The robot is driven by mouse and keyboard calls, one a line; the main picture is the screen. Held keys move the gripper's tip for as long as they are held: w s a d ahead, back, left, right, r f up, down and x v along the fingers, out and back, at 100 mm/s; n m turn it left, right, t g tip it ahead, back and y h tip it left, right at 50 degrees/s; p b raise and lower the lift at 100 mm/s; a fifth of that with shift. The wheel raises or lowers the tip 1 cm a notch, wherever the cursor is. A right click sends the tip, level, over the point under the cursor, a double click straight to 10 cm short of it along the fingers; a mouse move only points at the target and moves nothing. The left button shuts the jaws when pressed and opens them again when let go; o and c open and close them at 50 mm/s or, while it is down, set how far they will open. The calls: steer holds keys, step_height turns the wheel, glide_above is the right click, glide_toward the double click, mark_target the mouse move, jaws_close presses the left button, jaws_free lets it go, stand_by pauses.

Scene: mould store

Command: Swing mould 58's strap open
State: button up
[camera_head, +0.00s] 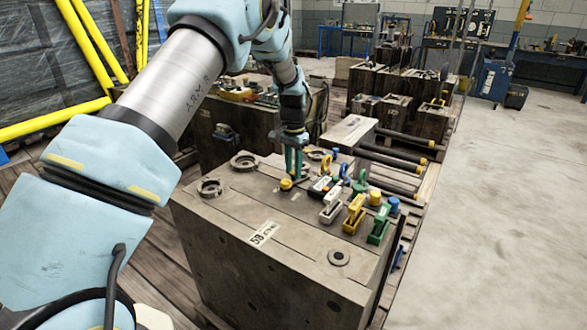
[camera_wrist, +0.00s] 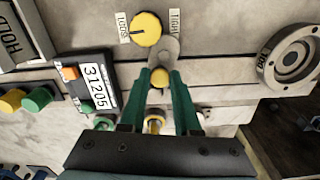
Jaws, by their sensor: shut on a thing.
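Mould 58 (camera_head: 225,228) is a large grey-brown block with a "58" label on its front edge. My gripper (camera_head: 294,172) reaches down onto its top. The knob sits at the near end of a short grey metal strap (camera_wrist: 166,48). The strap's other end lies by a larger yellow dial (camera_wrist: 146,28) between two small labels, one reading "TIGHT". In the head view the strap is too small to make out.
A black counter numbered 31205 (camera_wrist: 97,82) stands left of my fingers. A round steel ring (camera_wrist: 289,60) lies to the right. Several coloured clamps, such as a yellow one (camera_head: 354,213), crowd the block's right side. Open floor (camera_head: 500,220) lies beyond.

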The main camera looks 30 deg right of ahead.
jaws_close()
stand_by(0.8)
steer(key=shift+w+m, duration=0.1)
steer(key=shift+m, duration=0.2)
steer(key=m, duration=0.1)
steer(key=w+m, duration=0.1)
steer(key=m, duration=0.1)
steer(key=shift+w+m, duration=0.15)
steer(key=shift+m, duration=0.15)
steer(key=m, duration=0.2)
steer(key=shift+w+d+m+p, duration=0.15)
steer(key=shift+w+m+p, duration=0.15)
steer(key=shift+w+p, duration=0.1)
steer(key=m, duration=0.2)
steer(key=w+m, duration=0.1)
steer(key=shift+d+r+m, duration=0.1)
steer(key=shift+d+m, duration=0.25)
steer(key=shift+m, duration=0.05)
steer(key=shift+w+d+m+p, duration=0.2)
steer(key=shift+d+m+p, duration=0.05)
steer(key=shift+m, duration=0.75)
steer(key=shift+w+d+m+p, duration=0.15)
steer(key=shift+d+m+p, duration=0.1)
steer(key=shift+m, duration=0.75)
